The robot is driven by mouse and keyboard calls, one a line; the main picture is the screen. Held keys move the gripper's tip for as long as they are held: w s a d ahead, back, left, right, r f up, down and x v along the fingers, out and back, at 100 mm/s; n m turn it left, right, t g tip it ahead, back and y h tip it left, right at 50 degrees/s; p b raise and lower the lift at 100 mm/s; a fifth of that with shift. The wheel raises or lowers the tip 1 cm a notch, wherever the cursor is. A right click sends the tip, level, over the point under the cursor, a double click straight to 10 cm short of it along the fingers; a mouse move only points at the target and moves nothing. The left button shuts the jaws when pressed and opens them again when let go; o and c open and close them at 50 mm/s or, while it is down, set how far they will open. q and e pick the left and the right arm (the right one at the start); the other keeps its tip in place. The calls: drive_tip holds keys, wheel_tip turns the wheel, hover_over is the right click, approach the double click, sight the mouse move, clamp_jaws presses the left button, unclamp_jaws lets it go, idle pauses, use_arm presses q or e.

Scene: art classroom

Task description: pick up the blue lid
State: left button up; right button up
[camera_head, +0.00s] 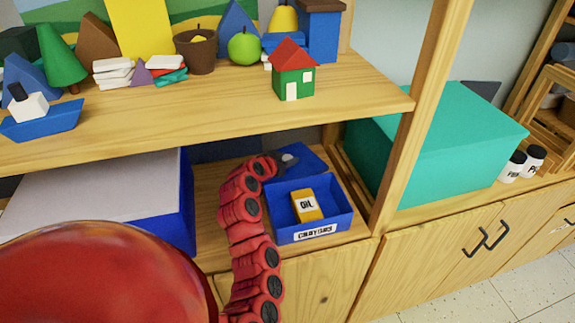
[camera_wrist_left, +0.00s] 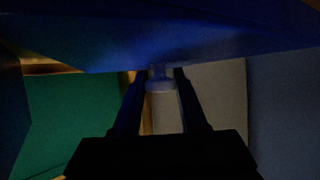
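The blue lid (camera_head: 311,161) is behind the blue crayons box on the lower shelf. Its greyish knob (camera_head: 289,158) shows on top. My red left arm reaches over to the lid, and its gripper (camera_head: 281,159) is at the knob, small and partly hidden. In the left wrist view the lid (camera_wrist_left: 160,35) fills the top of the picture, and its knob (camera_wrist_left: 160,84) is between the two dark fingers of my left gripper (camera_wrist_left: 160,73). That view is too dark to show whether both fingers press the knob. My right gripper is not in view.
The open blue crayons box (camera_head: 283,232) holds a yellow block (camera_head: 307,205). A large teal box (camera_head: 460,140) is to the right, past a wooden post (camera_head: 414,140). A white-topped blue box (camera_head: 100,190) is to the left. The upper shelf (camera_head: 210,104) overhangs with toys.

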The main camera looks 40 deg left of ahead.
use_arm(q)
clamp_jaws()
drive_tip(key=shift+r, duration=0.1)
